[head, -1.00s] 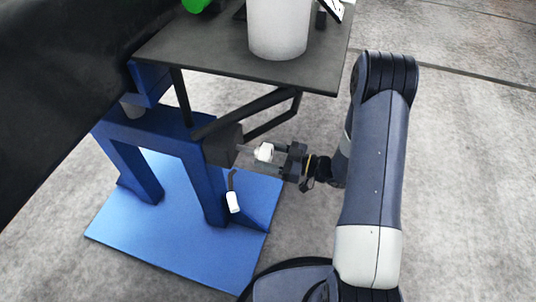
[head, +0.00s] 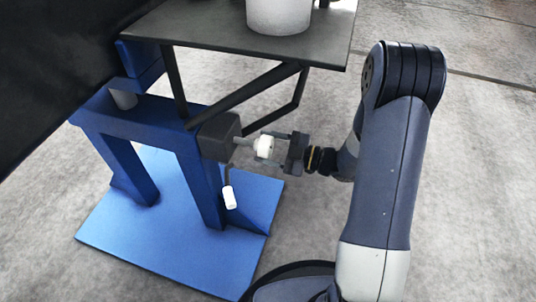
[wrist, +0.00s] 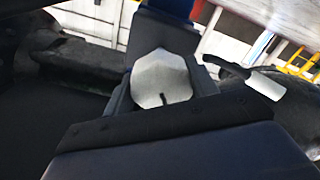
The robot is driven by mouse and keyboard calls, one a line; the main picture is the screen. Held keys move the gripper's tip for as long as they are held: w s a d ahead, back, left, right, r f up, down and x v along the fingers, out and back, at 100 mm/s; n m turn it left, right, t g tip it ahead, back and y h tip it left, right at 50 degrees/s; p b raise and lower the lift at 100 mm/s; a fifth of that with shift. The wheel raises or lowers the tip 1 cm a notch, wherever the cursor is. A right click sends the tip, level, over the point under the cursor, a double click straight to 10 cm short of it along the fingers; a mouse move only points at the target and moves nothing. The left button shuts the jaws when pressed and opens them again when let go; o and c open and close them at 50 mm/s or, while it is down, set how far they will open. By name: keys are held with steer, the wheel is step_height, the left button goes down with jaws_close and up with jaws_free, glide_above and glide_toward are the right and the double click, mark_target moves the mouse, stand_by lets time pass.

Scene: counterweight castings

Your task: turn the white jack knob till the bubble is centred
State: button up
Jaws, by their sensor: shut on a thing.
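The white jack knob (head: 264,147) sticks out on a thin shaft from a dark block (head: 220,137) on the blue stand. In the wrist view the knob (wrist: 160,80) is a faceted white shape with a short dark mark near its lower edge. My gripper (head: 268,146) reaches it from the right, with its fingers on either side of the knob, shut on it. In the wrist view the dark jaws (wrist: 160,85) flank the knob. No bubble or level shows in these frames.
A blue stand (head: 150,240) with a flat base carries the block. A white-tipped crank handle (head: 230,197) hangs just below the knob. A dark shelf (head: 200,35) with a white cylinder (head: 279,14) is above. Bare floor lies to the right.

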steer(key=n+b, duration=0.4)
steer(key=b, duration=0.1)
steer(key=shift+f+n, duration=0.25)
steer(key=shift+n, duration=0.05)
steer(key=n+b, duration=0.3)
steer(key=shift+r, duration=0.25)
steer(key=shift+b, duration=0.35)
steer(key=o, duration=1)
steer(key=shift+r, duration=0.1)
steer(key=p+v, duration=0.3)
steer(key=v, duration=0.7)
steer(key=shift+d, duration=0.4)
steer(key=shift+s+a, duration=0.1)
